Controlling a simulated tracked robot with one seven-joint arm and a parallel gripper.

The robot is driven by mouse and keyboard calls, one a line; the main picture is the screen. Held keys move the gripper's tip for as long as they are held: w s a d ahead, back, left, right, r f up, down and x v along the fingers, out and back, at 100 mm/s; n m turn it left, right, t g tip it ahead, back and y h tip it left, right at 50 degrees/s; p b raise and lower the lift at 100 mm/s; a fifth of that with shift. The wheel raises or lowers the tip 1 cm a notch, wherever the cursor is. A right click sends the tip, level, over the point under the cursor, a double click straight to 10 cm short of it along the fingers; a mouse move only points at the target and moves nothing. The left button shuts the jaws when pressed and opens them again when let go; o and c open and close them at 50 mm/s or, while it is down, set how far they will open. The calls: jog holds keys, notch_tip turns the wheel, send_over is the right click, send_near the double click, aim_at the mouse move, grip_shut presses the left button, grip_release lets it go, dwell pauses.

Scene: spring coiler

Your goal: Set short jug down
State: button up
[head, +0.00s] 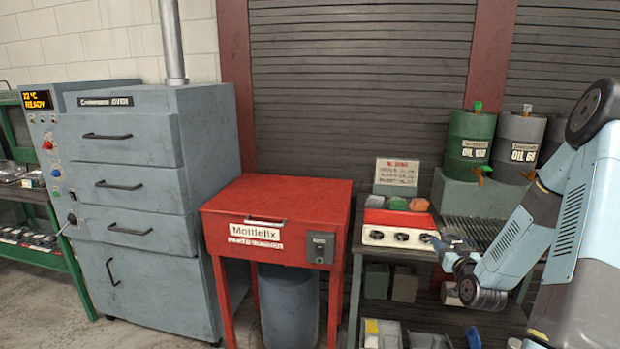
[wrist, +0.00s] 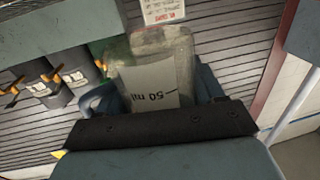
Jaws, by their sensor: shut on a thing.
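The label reads upside down there. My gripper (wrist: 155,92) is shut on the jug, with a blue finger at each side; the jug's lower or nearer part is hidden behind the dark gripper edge. In the head view my gripper (head: 456,252) is at the right, in front of the bench with a slatted top (head: 478,229). The jug is too small to make out clearly there, and I cannot tell its height above the bench.
A green oil drum (head: 469,136) and a grey oil drum (head: 518,145) with taps stand on a block behind the bench. A red and white unit with dials (head: 398,231) sits left of my gripper. A red parts washer (head: 277,213) and blue-grey oven (head: 141,190) stand further left.

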jog(key=w+a+f+y, duration=0.1)
jog(key=w+a+f, duration=0.1)
jog(key=a+f, duration=0.5)
jog(key=w+a+f, duration=0.2)
jog(key=a+f, duration=0.2)
jog(key=a, duration=0.7)
jog(key=s+f, duration=0.6)
jog(key=f, duration=0.1)
jog(key=shift+a+n, duration=0.2)
jog(key=shift+n, duration=0.1)
jog(key=shift+a+f, duration=0.1)
jog(key=shift+f, duration=0.15)
dwell(0.4)
